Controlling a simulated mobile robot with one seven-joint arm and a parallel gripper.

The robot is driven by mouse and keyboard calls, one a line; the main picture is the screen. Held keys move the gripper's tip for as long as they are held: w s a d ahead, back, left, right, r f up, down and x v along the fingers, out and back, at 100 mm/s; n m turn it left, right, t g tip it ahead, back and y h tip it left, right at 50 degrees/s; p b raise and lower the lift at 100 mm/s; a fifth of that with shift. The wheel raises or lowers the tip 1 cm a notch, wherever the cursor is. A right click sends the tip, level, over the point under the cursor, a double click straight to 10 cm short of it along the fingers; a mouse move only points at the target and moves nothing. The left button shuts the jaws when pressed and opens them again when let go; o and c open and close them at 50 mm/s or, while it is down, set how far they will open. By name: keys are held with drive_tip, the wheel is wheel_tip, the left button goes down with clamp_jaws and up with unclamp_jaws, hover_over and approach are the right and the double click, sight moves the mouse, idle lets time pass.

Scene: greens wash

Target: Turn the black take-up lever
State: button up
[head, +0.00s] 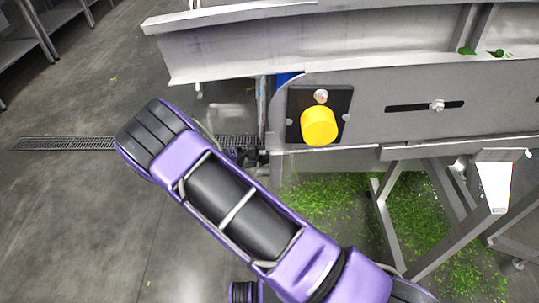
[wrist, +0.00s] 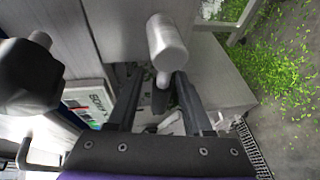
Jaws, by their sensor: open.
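I cannot pick out the black take-up lever for certain. In the wrist view a dark, narrow piece (wrist: 160,97) shows between my fingers, below a pale grey rounded cylinder (wrist: 168,45) with a short stem. My gripper (wrist: 156,82) is open, its two dark fingers on either side of the dark piece; I cannot tell whether they touch it. A larger dark, blocky part (wrist: 30,78) stands at the left of the wrist view. In the head view my purple arm hides most of the gripper, at the left end of the grey metal machine (head: 365,85).
A yellow round cap (head: 319,126) and a slot with a bolt (head: 425,106) are on the machine's side. Metal legs (head: 390,215) and green scraps (head: 325,195) lie below. A floor drain (head: 65,143) and open floor are at left, with shelving (head: 25,40) behind.

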drive_tip(key=shift+w+d+f, duration=0.1)
drive_tip(key=shift+d, duration=0.25)
clamp_jaws()
idle(1.2)
